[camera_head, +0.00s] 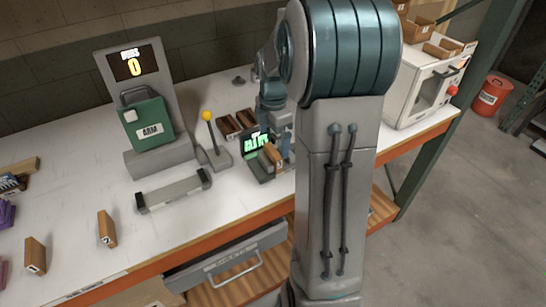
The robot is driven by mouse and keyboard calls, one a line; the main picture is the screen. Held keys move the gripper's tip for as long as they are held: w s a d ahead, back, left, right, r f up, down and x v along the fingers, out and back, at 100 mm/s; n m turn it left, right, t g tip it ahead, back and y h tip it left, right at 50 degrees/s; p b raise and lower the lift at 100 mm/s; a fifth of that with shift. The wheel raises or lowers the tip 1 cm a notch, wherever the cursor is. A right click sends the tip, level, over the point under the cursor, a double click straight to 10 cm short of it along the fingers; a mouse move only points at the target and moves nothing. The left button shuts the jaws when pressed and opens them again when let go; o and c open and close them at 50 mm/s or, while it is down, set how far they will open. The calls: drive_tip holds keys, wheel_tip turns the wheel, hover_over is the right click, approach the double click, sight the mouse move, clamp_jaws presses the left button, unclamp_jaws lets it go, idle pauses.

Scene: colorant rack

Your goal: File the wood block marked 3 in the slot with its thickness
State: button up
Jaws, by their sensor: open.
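A wood block (106,228) with a small mark stands upright on the white table at the left. A second marked wood block (35,254) stands farther left. Another wood block (270,157) sits tilted at a small dark device with a green display (254,143). My gripper (277,148) is open, pointing down right by this block; my arm partly hides it, and I cannot tell whether it touches the block. Brown slotted pieces (236,123), possibly the rack, lie behind the display.
A yellow-knobbed lever (207,116) and a grey bar (173,191) stand nearby. A drawer (232,262) hangs open below the table edge. A white oven-like machine (424,87) is at right.

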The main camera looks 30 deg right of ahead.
sight(273, 150)
drive_tip(key=f+p, duration=0.1)
drive_tip(key=f, duration=0.4)
drive_tip(key=shift+w, duration=0.2)
drive_tip(key=c, duration=1.2)
drive_tip(key=shift+o, duration=0.2)
drive_tip(key=shift+r, duration=0.15)
